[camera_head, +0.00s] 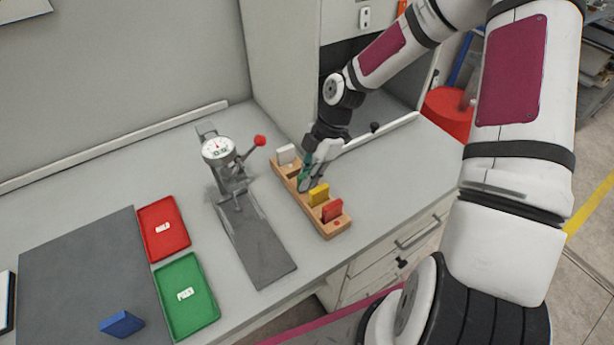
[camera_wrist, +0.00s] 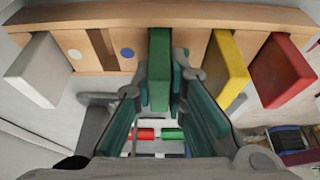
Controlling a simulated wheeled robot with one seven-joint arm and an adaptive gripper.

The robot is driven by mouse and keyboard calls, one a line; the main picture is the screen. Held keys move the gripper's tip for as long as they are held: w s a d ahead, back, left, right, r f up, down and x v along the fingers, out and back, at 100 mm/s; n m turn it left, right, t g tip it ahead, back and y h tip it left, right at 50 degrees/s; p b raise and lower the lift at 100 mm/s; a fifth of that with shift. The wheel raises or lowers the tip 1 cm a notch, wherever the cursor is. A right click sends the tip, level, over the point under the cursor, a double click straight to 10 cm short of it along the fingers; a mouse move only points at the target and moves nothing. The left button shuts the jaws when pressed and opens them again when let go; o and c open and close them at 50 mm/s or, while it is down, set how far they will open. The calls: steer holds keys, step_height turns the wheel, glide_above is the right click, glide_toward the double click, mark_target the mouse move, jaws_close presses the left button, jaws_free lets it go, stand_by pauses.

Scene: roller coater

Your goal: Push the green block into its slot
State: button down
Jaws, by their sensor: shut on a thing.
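The wooden rack (camera_head: 292,196) stands on the bench with coloured blocks along it; it also spans the top of the wrist view (camera_wrist: 200,14). The green block (camera_wrist: 159,72) is at the rack, between the white and yellow blocks. My gripper (camera_wrist: 160,82) is shut on the green block, one finger on each side. In the head view my gripper (camera_head: 308,177) is at the middle of the rack and hides most of the green block. How deep the block sits in its slot cannot be told.
White (camera_head: 286,154), yellow (camera_head: 319,194) and red (camera_head: 332,210) blocks stand in the rack. An empty slot is near a blue dot (camera_wrist: 127,53). A dial gauge stand (camera_head: 230,170) is left of the rack. A blue block (camera_head: 121,324) and red and green trays lie farther left.

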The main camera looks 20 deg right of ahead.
steer(key=c, duration=1.6)
jaws_free()
steer(key=s+v, duration=0.1)
steer(key=v, duration=1.1)
steer(key=s+a+r+m+t+h, duration=0.2)
steer(key=s+r+m+t, duration=0.1)
steer(key=s+r+m, duration=0.7)
steer(key=s+a+r+m+t+h, duration=0.2)
steer(key=s+r+m+t, duration=0.1)
steer(key=s+r+m, duration=0.6)
steer(key=shift+s+a+r+m, duration=0.3)
steer(key=shift+r+m, duration=0.3)
steer(key=shift+r, duration=0.75)
